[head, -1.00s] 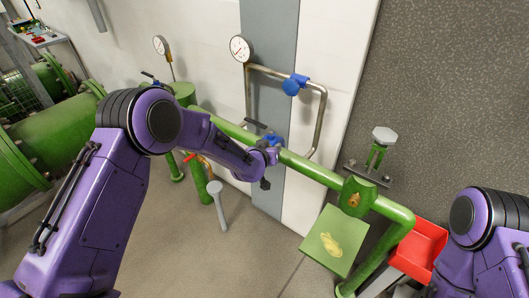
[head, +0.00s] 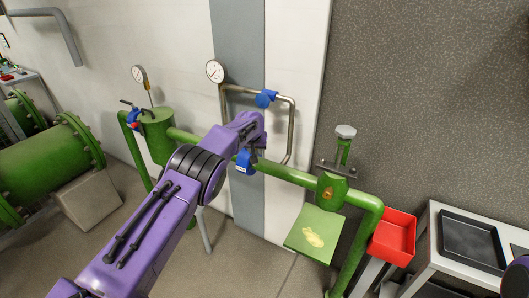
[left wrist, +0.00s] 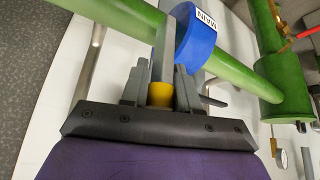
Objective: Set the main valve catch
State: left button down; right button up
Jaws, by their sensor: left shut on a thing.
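The main valve (head: 244,162) is a blue body with a white label on the long green pipe (head: 290,176). In the left wrist view the blue body (left wrist: 197,42) shows its label upside down, reading MAIN. A grey lever (left wrist: 164,55) with a yellow part (left wrist: 160,94) stands beside it. My left gripper (left wrist: 160,86) is shut on this lever, with a grey finger on each side of the yellow part. In the head view my left gripper (head: 255,148) is at the valve, and my own wrist hides its jaws.
Another blue valve (head: 265,98) sits on the thin bent pipe above. A gauge (head: 215,71) is left of it. A green tank (head: 157,135) stands left. A green plate (head: 314,234), red bin (head: 393,238) and black tray (head: 470,243) are at right.

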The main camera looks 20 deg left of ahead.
pick_arm(q)
jog(key=shift+w+r, duration=0.15)
jog(key=shift+r, duration=0.05)
jog(key=c, duration=0.9)
grip_release()
jog(key=shift+f, duration=0.15)
jog(key=b+v, duration=0.2)
jog(key=v, duration=0.8)
jog(key=shift+r+b, duration=0.25)
jog(key=shift+b, duration=0.1)
